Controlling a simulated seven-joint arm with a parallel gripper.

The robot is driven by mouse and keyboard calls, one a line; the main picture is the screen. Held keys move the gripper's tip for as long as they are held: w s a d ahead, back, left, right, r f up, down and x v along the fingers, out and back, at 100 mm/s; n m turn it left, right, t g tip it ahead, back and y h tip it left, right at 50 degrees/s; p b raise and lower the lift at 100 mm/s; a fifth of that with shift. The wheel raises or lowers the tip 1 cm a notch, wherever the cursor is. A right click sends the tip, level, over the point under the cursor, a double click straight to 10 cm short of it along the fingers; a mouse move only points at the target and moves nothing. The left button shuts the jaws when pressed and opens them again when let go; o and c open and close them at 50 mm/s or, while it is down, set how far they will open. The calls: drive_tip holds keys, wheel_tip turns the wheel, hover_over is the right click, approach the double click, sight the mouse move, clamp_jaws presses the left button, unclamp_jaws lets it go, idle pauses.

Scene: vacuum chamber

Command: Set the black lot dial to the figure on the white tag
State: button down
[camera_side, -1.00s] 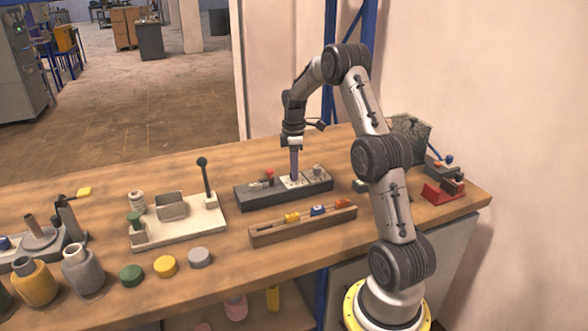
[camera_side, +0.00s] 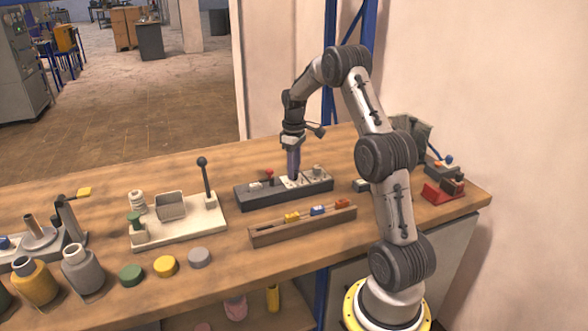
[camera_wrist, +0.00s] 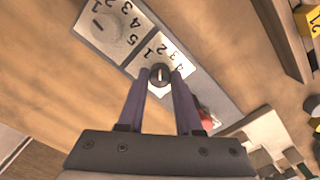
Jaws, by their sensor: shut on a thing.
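The black lot dial (camera_wrist: 160,75) is a small round black knob with a white pointer line, on a white plate with printed figures. My gripper (camera_wrist: 160,78) is shut on it, one purple finger on each side. Figures 1 to 4 show around it; the pointer line runs nearly upright in the wrist view, and I cannot tell exactly which figure it meets. In the side view my gripper (camera_side: 293,177) stands upright over the dark panel box (camera_side: 255,200) and hides the dial. I cannot make out the white tag in either view.
A pale grey dial (camera_wrist: 112,28) with its own figures sits beside the black one. A red knob (camera_side: 269,173) stands on the same box. A wooden rack (camera_side: 275,234) with coloured blocks lies in front, and a pale base with a black-topped lever (camera_side: 203,163) stands to the left.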

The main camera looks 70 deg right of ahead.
drive_tip(key=m, duration=0.6)
drive_tip(key=shift+r, duration=0.1)
drive_tip(key=m, duration=0.6)
drive_tip(key=shift+m, duration=0.4)
drive_tip(key=m, duration=1.1)
drive_tip(key=shift+m, duration=0.4)
drive_tip(key=c, duration=0.6)
unclamp_jaws()
